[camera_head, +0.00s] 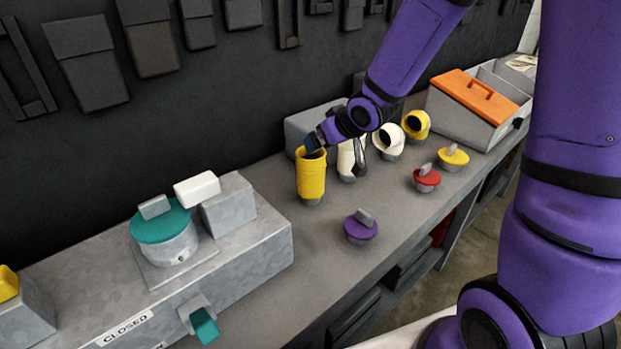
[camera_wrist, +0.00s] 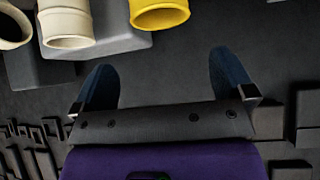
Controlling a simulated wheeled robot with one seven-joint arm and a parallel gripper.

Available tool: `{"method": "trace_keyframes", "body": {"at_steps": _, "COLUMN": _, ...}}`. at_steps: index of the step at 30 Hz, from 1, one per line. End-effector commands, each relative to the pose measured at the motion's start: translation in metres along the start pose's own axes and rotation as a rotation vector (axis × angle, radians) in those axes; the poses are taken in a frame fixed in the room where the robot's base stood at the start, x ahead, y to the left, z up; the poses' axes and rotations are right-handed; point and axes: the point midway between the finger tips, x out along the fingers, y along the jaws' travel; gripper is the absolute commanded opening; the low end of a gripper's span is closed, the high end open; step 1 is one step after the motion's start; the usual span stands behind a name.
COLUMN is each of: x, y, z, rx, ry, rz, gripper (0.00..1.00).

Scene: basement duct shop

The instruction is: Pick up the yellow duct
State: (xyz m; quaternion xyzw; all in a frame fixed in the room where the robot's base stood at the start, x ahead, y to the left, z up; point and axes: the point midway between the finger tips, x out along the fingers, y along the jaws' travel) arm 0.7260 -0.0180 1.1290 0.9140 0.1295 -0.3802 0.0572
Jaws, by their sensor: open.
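The yellow duct (camera_head: 311,181) is an upright, straight piece with an open dark top. It stands on the grey bench. In the wrist view the rim of a yellow duct (camera_wrist: 160,14) shows at the top edge, beyond the fingertips and between their lines. My gripper (camera_head: 315,140) is at the top of the yellow duct in the head view; I cannot tell whether it touches. In the wrist view my gripper (camera_wrist: 160,75) has its two dark blue fingers wide apart, with nothing between them. A yellow elbow duct (camera_head: 416,124) stands farther back.
A white duct (camera_head: 345,162) stands close right of the yellow one, with a white elbow (camera_head: 388,140) behind it. Purple (camera_head: 360,229), red (camera_head: 427,178) and yellow (camera_head: 453,157) knobbed lids sit forward. A grey metal box (camera_head: 265,250) is at left, an orange-lidded toolbox (camera_head: 470,115) at right.

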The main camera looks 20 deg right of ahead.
Motion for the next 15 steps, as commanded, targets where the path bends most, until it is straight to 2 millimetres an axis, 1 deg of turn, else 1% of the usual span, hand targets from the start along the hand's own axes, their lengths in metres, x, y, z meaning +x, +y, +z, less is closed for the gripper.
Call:
{"method": "trace_keyframes", "body": {"at_steps": 5, "x": 0.013, "y": -0.003, "z": 0.002, "rx": -0.001, "ry": 0.003, "rz": -0.013, "gripper": 1.00}}
{"method": "trace_keyframes", "body": {"at_steps": 12, "x": 0.044, "y": -0.002, "z": 0.002, "rx": 0.001, "ry": 0.002, "rz": -0.011, "gripper": 1.00}}
{"method": "trace_keyframes", "body": {"at_steps": 15, "x": 0.054, "y": -0.003, "z": 0.002, "rx": -0.002, "ry": 0.002, "rz": -0.012, "gripper": 1.00}}
